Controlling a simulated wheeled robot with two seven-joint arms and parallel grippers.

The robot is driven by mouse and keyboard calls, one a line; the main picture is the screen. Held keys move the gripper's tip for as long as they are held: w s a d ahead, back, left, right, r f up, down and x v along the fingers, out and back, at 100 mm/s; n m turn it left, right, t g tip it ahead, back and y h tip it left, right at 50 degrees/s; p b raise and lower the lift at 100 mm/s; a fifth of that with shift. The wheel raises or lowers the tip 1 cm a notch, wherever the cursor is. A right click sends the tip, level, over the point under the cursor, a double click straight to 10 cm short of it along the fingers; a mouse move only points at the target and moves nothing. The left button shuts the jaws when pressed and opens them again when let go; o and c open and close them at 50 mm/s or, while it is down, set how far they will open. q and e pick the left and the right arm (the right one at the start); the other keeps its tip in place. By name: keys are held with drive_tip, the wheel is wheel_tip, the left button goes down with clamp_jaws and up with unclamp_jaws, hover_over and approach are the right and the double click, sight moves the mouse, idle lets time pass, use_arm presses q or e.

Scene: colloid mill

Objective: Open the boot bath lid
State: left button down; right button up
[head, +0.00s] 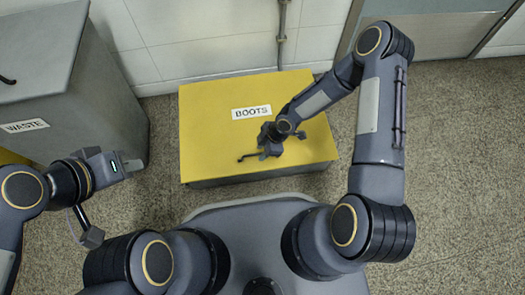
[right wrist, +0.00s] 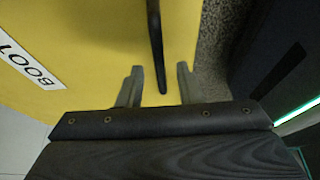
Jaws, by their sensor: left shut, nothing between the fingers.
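The boot bath's yellow lid (head: 215,120) lies flat and shut on its grey box (head: 260,178), with a white BOOTS label (head: 252,112). The lid also fills much of the right wrist view (right wrist: 100,40). A thin dark handle (head: 247,157) is near the lid's front edge, partly hidden by my right gripper (head: 263,150). In the right wrist view, the right gripper (right wrist: 158,85) is open. The dark handle (right wrist: 155,45) reaches between its two fingers, with a gap on each side. My left gripper (head: 132,165) is shut and empty, left of the box.
A grey waste bin (head: 80,110) with a WASTE label stands at the left, close to my left gripper. A tiled wall (head: 200,40) with a pipe (head: 282,30) is behind the boot bath. The speckled floor (head: 460,150) at the right is clear.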

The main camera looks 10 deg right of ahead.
clamp_jaws()
idle(0.4)
